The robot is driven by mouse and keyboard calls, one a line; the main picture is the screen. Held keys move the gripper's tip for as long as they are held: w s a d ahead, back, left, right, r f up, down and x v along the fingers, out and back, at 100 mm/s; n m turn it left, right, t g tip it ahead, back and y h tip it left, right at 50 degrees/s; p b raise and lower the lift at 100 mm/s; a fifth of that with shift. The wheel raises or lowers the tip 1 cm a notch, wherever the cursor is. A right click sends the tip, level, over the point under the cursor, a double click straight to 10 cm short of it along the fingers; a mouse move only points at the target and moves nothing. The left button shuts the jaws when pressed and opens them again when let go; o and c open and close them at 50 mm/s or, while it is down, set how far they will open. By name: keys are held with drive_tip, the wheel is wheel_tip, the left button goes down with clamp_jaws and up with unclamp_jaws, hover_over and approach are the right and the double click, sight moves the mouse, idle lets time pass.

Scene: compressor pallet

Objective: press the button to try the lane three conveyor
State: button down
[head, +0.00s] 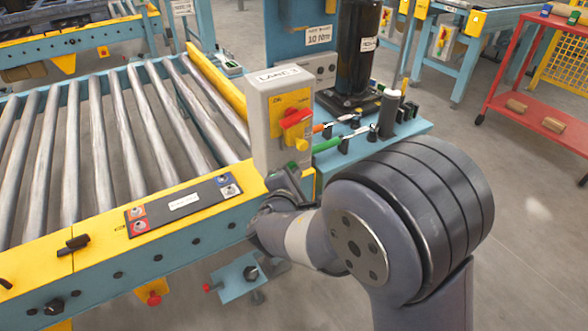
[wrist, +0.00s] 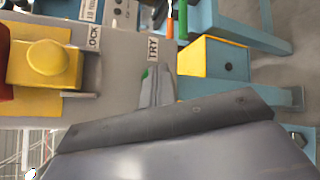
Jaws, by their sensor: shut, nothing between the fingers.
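The grey control box (head: 263,125) labelled for the lane stands on the conveyor's corner. It carries a red switch handle (head: 296,118) on a yellow plate and a yellow part below it. A small green button (head: 291,164) sits low on the box's face. In the wrist view a sliver of the green button (wrist: 145,73) shows beside the TRY label (wrist: 153,48). My gripper (head: 287,175) is shut and empty, its tips (wrist: 158,82) right at the button and covering most of it. I cannot tell whether they touch or whether the button is pushed in.
A yellow knob (wrist: 47,60) and a LOCK label (wrist: 93,37) lie beside the button. The roller conveyor (head: 105,140) with a dark panel (head: 183,203) is at left. A blue tool stand (head: 408,128) with a black cylinder is behind. A red cart (head: 545,120) stands far right.

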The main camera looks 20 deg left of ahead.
drive_tip(key=shift+s+d+b, duration=0.45)
drive_tip(key=shift+s+d, duration=0.1)
drive_tip(key=shift+d, duration=0.1)
drive_tip(key=s+d+b, duration=0.2)
drive_tip(key=s+d, duration=0.1)
drive_tip(key=shift+s+d, duration=0.15)
drive_tip(key=shift+d, duration=0.25)
idle(0.6)
drive_tip(key=p, duration=0.2)
drive_tip(key=w+a+p, duration=0.1)
drive_tip(key=p, duration=0.1)
drive_tip(key=shift+r+p, duration=0.25)
drive_tip(key=shift+p, duration=0.05)
